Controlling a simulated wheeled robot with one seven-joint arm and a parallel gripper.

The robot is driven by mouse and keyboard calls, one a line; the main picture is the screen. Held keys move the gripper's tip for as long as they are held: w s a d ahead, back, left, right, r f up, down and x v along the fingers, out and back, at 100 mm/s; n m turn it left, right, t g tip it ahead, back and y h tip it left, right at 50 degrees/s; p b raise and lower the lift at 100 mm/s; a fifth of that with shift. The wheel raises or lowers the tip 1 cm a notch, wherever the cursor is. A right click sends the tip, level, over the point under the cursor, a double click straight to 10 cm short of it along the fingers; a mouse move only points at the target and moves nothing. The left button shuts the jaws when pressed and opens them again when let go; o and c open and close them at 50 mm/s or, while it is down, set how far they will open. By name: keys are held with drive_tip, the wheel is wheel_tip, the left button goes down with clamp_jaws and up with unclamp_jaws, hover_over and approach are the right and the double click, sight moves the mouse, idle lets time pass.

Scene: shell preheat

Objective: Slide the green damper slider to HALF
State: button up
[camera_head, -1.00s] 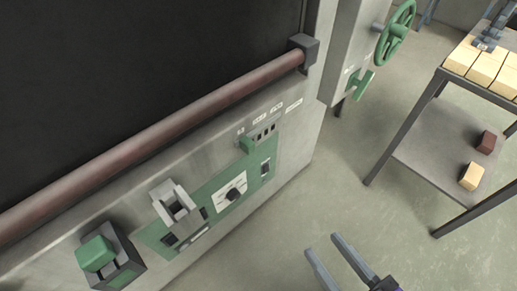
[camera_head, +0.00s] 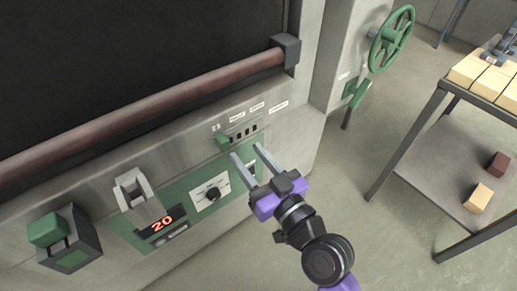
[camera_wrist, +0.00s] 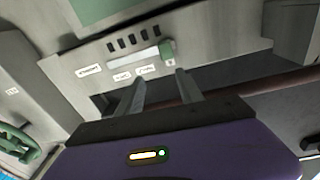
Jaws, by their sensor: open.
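The green damper slider (camera_head: 222,141) is a small green knob at the left end of a short slot on the panel, under a row of white labels (camera_head: 237,118). In the wrist view, turned about, the slider (camera_wrist: 168,50) sits at the right end of its pale slot. I cannot read the labels, so HALF is not identifiable. My gripper (camera_head: 246,152) is open and empty, its two fingers apart, just below and right of the slider in the head view. In the wrist view my gripper (camera_wrist: 160,77) points at the label side of the slot. No contact with the slider shows.
A long reddish bar (camera_head: 150,102) runs above the panel. A dial (camera_head: 212,193), a lit display reading 20 (camera_head: 162,222), a pale lever (camera_head: 137,192) and a green-capped box (camera_head: 48,229) lie left. A green handwheel (camera_head: 392,38) and a block-laden cart (camera_head: 440,165) stand right.

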sight(226, 146)
drive_tip(key=shift+n+g+y, duration=0.3)
drive_tip(key=shift+n+g, duration=0.3)
drive_tip(key=shift+n, duration=0.3)
drive_tip(key=w+a, duration=0.1)
drive_tip(key=w+a+f+p, duration=0.1)
drive_tip(key=w+a, duration=0.1)
drive_tip(key=w+a+p, duration=0.1)
drive_tip(key=shift+w+a+f, duration=0.25)
drive_tip(key=shift+a+f, duration=0.05)
drive_tip(key=shift+f, duration=0.05)
drive_tip(key=shift+w+a+f, duration=0.1)
drive_tip(key=shift+w+a, duration=0.2)
drive_tip(key=shift+w, duration=0.1)
clamp_jaws()
idle(0.4)
